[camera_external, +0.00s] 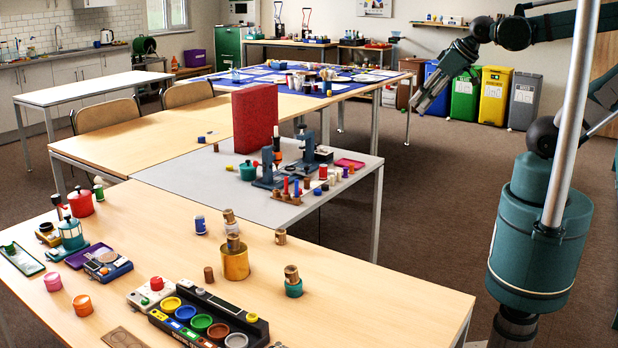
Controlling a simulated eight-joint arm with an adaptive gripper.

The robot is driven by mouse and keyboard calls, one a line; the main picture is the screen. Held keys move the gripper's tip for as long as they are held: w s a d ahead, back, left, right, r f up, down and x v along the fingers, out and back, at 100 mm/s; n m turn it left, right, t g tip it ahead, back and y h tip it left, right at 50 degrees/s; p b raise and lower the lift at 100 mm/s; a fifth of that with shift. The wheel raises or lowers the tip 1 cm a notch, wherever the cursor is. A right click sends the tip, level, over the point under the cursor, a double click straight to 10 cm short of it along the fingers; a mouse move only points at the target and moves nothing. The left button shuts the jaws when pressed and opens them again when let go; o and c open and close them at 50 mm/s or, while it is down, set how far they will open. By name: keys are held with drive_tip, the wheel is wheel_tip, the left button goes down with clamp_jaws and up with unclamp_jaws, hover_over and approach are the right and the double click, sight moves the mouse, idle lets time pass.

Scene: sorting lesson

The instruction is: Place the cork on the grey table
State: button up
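The grey table (170,178) stands in the middle of the view, beyond the wooden table in front. Several small brown cylinders could be the cork: a dark one (208,274) stands on the front wooden table, and a tan one (280,237) stands near its far edge. Other brown pieces sit on a brass-coloured pot and a teal pot; I cannot tell which is cork. My gripper (418,104) is raised in the air at upper right, well apart from these things. Its fingers are too small to tell whether they are open, and nothing shows in them.
A tall red block (255,118), blue-grey devices (308,148) and a rack of coloured pegs (290,194) occupy the grey table's far and right parts. Its left front is bare. A black tray of coloured cups (208,316) lies on the front table, whose right side is clear.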

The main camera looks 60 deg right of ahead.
drive_tip(key=shift+o, duration=0.3)
drive_tip(key=w+a+r+n+g+y+p, duration=0.1)
drive_tip(key=w+a+r+n, duration=0.15)
drive_tip(key=w+a, duration=0.75)
drive_tip(key=w+a+r+n+g+y, duration=0.15)
drive_tip(key=w+a+n, duration=0.25)
drive_tip(key=w+a, duration=0.7)
drive_tip(key=w+a+f+n+g, duration=0.1)
drive_tip(key=w+a+f+n, duration=0.2)
drive_tip(key=a, duration=0.7)
drive_tip(key=w+a+f+n+g, duration=0.1)
drive_tip(key=w+a+f, duration=0.3)
drive_tip(key=a, duration=0.6)
drive_tip(key=a+f+n, duration=0.1)
drive_tip(key=a+f, duration=0.5)
drive_tip(key=a, duration=0.4)
drive_tip(key=a+f+n+g+p, duration=0.1)
drive_tip(key=a+f+n, duration=0.1)
drive_tip(key=a+f, duration=0.5)
drive_tip(key=a+f+n+g+h, duration=0.1)
drive_tip(key=a+f, duration=0.5)
drive_tip(key=a, duration=0.7)
drive_tip(key=shift+s+f+n, duration=0.3)
drive_tip(key=shift+s+n, duration=0.15)
drive_tip(key=shift+n, duration=0.2)
drive_tip(key=shift+a+f+g, duration=0.1)
drive_tip(key=shift+g, duration=0.15)
